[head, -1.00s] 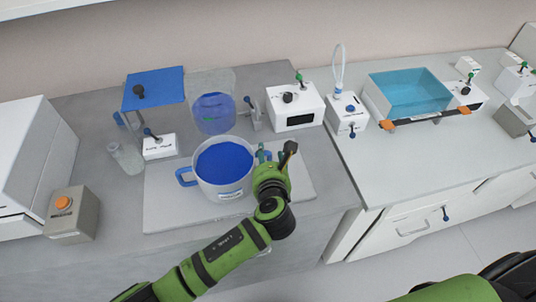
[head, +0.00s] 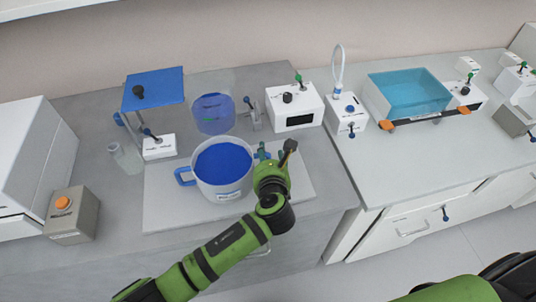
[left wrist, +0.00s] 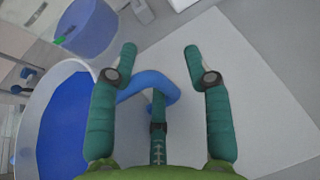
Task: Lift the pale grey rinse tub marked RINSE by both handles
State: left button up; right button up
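The pale grey tub (head: 224,189) stands on a light mat, filled with blue, with a small label on its front too small to read. Its left blue handle (head: 184,177) is free in the head view. My left gripper (head: 275,152) is at the tub's right side and hides that side's handle there. In the left wrist view, the fingers of my left gripper (left wrist: 158,55) are apart, with the blue handle (left wrist: 150,83) between them, nearer the palm than the tips. My right gripper is out of view.
A blue vessel (head: 213,115) stands behind the tub, and a white box (head: 295,110) behind to the right. A blue-topped stand (head: 153,90) and a clear flask (head: 127,157) are at left. The light mat (head: 162,212) has bare room around the tub.

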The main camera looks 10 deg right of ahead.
pick_arm(q)
jog(key=shift+w+a, duration=0.15)
jog(key=shift+a, duration=0.05)
jog(key=shift+s+r, duration=0.3)
jog(key=shift+s, duration=0.2)
jog(key=v, duration=1.1)
